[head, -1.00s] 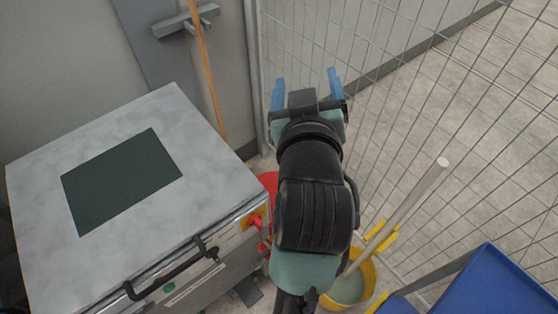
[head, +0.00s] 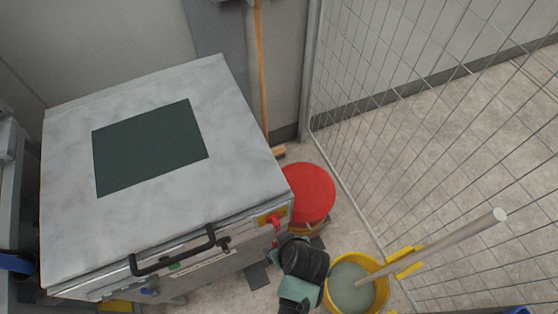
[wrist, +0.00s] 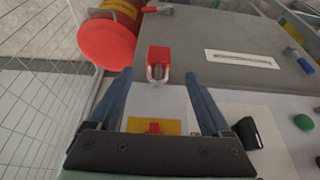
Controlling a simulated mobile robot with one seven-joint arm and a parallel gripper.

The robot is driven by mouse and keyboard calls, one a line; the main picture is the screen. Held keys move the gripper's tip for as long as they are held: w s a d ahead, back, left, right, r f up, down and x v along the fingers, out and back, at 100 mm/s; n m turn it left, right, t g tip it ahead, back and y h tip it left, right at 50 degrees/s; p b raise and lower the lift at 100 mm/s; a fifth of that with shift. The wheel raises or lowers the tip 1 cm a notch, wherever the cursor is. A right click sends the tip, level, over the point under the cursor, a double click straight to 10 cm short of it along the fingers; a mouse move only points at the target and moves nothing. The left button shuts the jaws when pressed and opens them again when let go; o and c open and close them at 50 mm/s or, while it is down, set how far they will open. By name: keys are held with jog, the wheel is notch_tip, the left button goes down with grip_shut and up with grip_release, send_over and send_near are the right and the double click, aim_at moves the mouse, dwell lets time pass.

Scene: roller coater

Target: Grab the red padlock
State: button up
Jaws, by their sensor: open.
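The red padlock (wrist: 158,57) shows in the wrist view with its metal shackle toward my gripper, against the grey machine front. It lies just ahead of the two blue fingers, roughly centred between them. My gripper (wrist: 157,78) is open, with no contact visible and nothing held. A yellow plate with a red part (wrist: 153,127) is nearer the gripper base. In the head view the yellow plate (head: 264,220) is at the machine's front right corner, with small red parts by it. The fingers cannot be made out there.
The machine (head: 75,235) has a black handle (head: 172,262) on its front. A red round-topped bin (head: 309,192) stands right beside it. A yellow bucket (head: 378,265) with a mop handle (head: 450,242) is close to my arm. A wire mesh fence (head: 400,120) closes the right side.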

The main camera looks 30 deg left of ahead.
jog(key=shift+b+x, duration=0.3)
jog(key=shift+x, duration=2.65)
jog(key=shift+d, duration=0.1)
grip_shut()
